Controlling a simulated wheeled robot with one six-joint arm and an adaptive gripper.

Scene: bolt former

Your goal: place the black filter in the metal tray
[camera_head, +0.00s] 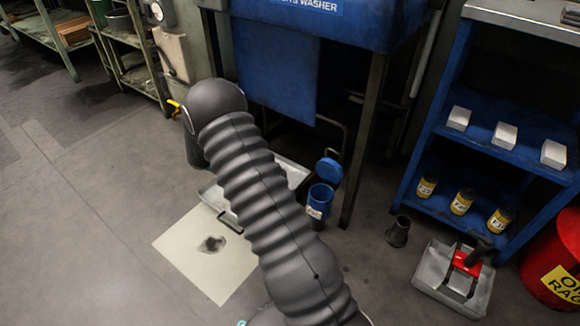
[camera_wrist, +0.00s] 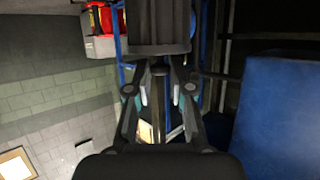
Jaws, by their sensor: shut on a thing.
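In the wrist view my gripper (camera_wrist: 160,78) is shut on a dark cylindrical thing, which looks like the black filter (camera_wrist: 159,28). Its far end is cut off by the top of the picture. In the head view my arm's ribbed sleeve hides the gripper and the held thing. A shallow metal tray (camera_head: 292,172) lies on the floor under the blue washer, partly hidden behind my arm. A second metal tray (camera_head: 432,268) lies on the floor at the right with a red and dark tool in it.
A blue canister (camera_head: 320,198) with its lid open stands beside a washer leg. A dark tapered cylinder (camera_head: 398,232) stands on the floor. The blue shelf (camera_head: 482,150) holds white boxes and yellow-labelled cans. A red drum (camera_head: 560,255) stands far right. A stained pale sheet (camera_head: 205,262) lies on the floor.

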